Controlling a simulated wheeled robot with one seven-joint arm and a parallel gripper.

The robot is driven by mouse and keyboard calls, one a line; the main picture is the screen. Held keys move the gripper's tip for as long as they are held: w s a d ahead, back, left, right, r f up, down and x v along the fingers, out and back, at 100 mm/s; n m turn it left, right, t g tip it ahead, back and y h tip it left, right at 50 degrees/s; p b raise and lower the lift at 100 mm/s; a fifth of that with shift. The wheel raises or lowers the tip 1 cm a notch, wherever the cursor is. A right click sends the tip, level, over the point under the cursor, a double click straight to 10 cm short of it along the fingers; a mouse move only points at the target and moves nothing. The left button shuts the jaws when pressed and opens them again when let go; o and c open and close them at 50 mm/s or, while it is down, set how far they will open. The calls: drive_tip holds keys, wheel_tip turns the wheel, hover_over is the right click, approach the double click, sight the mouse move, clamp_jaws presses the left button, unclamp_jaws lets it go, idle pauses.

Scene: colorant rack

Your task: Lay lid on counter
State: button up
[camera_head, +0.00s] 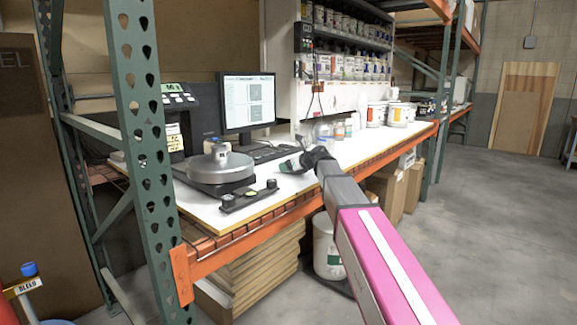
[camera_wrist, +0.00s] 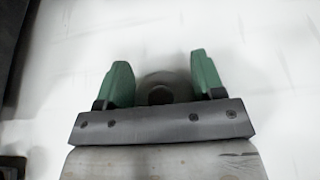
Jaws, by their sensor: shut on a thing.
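My gripper (camera_head: 292,165) is low over the white counter (camera_head: 205,208), right of the scale. In the wrist view my gripper (camera_wrist: 160,66) has its two green fingers on either side of a small round grey lid (camera_wrist: 160,77) with a darker middle, and it is shut on it. The lid is blurred and partly hidden behind the gripper's dark front plate. The white counter (camera_wrist: 265,70) fills the background there. I cannot tell whether the lid touches the counter. The lid cannot be made out in the head view.
A black bar with knobs (camera_head: 250,195) lies near the front edge. Behind are a monitor (camera_head: 247,102), a keyboard (camera_head: 273,153) and bottles (camera_head: 323,133). White buckets (camera_head: 398,113) stand farther right.

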drive_tip(key=shift+f, duration=0.35)
drive_tip(key=o, duration=1)
drive_tip(key=shift+s, duration=0.1)
drive_tip(key=shift+f, duration=0.1)
drive_tip(key=shift+r, duration=0.35)
drive_tip(key=v, duration=0.8)
drive_tip(key=r+v, duration=0.1)
drive_tip(key=v, duration=0.3)
